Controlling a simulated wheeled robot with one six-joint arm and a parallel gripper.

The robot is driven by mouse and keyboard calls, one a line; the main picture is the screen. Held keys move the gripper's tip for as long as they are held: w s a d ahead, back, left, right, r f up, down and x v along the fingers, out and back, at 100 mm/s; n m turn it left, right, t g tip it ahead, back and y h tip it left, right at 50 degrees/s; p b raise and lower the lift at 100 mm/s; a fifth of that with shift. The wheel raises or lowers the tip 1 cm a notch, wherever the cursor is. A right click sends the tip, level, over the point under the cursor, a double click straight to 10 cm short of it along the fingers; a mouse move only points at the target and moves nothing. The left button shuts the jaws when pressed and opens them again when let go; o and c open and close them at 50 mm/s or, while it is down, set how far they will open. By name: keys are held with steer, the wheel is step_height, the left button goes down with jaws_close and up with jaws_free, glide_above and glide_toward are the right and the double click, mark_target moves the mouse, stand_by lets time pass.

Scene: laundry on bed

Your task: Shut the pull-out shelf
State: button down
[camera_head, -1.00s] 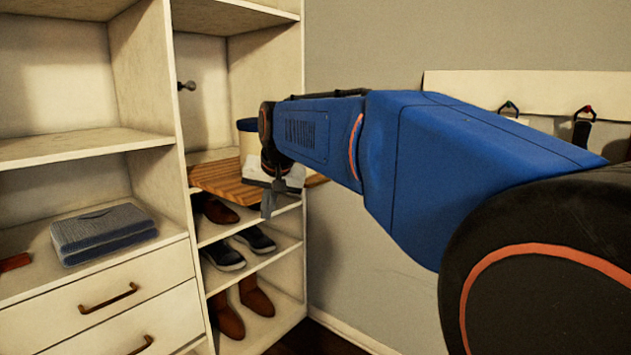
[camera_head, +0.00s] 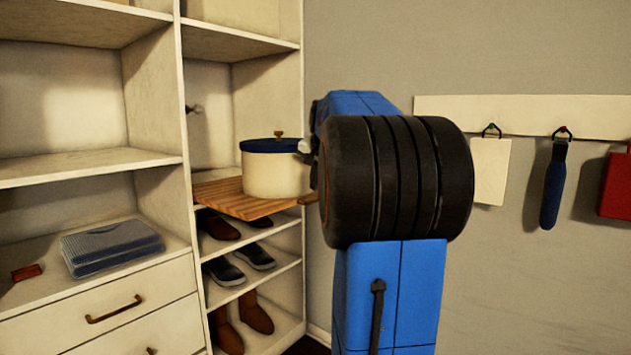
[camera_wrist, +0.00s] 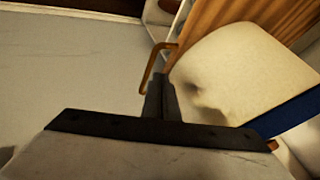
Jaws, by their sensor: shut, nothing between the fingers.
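The pull-out shelf (camera_head: 235,203) is a wooden slatted board standing out from the tall right section of the white cabinet. A cream pot (camera_head: 272,175) with a dark blue lid sits on it. In the wrist view the board (camera_wrist: 232,14) shows at the top and the pot (camera_wrist: 235,70) at the right, close to the fingers. A bronze bar handle (camera_wrist: 152,68) is just left of the fingertips; I cannot tell whether they touch. My gripper (camera_wrist: 163,82) is shut and empty. In the head view, my arm mostly hides it, right of the pot.
Shoes (camera_head: 240,265) stand on the shelves below the board. Folded blue cloth (camera_head: 110,246) lies on the left shelf, above drawers. A rail (camera_head: 520,115) with hanging items is on the right wall. The floor beside the cabinet is open in the wrist view.

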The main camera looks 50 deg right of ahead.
mark_target(313, 194)
steer(key=shift+x, duration=3.15)
